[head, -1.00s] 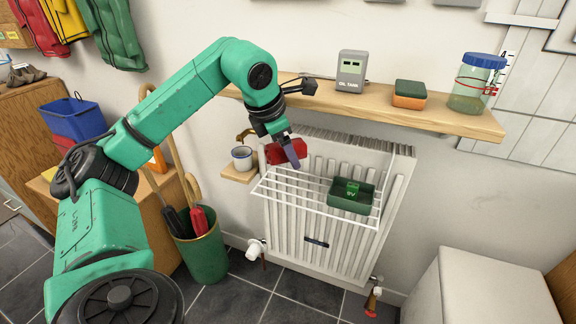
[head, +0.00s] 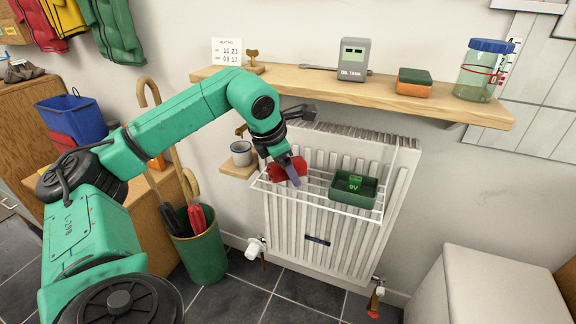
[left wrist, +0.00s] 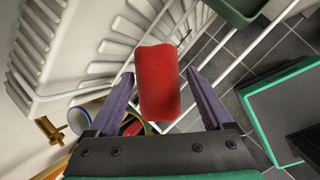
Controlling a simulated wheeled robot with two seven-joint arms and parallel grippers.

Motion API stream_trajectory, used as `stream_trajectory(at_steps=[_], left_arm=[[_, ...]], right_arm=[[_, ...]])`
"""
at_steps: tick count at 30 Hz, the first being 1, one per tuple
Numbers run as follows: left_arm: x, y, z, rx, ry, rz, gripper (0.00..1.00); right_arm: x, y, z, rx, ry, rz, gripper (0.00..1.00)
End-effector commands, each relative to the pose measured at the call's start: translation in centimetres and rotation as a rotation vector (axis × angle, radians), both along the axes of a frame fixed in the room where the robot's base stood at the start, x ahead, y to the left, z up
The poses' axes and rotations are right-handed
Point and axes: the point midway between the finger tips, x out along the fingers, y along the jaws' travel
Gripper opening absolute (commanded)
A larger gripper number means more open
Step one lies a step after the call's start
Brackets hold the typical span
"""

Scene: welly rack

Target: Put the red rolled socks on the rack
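The red rolled socks (head: 287,169) are at the left end of the white wire rack (head: 340,209) on the radiator, apparently resting on its wires. In the left wrist view the socks (left wrist: 158,84) lie between the two purple fingers of my left gripper (left wrist: 160,76), with a narrow gap on each side. My left gripper (head: 291,174) is open around the socks, one finger hiding part of them in the head view. The rack's white bars (left wrist: 236,68) run beside and under them. My right gripper is not in view.
A green tray (head: 367,202) with a 9V battery sits on the rack's right part. A wooden shelf (head: 300,83) with several items is above. A mug (head: 241,154) stands on a small ledge at left. An umbrella bin (head: 205,255) stands below.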

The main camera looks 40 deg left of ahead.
Motion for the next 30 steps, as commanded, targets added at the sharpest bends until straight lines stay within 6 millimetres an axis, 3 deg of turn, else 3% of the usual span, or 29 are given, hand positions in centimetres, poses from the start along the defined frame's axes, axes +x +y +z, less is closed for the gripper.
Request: stream_trajectory(at_steps=[12,17,25,30], left_arm=[[0.0,0.0,0.5,0.0,-0.001,0.0,1.0],[-1.3,-0.1,3.3,0.001,-0.002,0.0,1.0],[-4.3,-0.4,9.5,0.001,-0.003,0.0,1.0],[-5.3,-0.5,11.1,0.0,-0.001,0.0,1.0]], right_arm=[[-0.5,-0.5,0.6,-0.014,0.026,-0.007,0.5],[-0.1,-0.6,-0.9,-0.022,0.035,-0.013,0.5],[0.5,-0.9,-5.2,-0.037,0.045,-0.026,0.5],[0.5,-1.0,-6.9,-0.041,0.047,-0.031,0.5]])
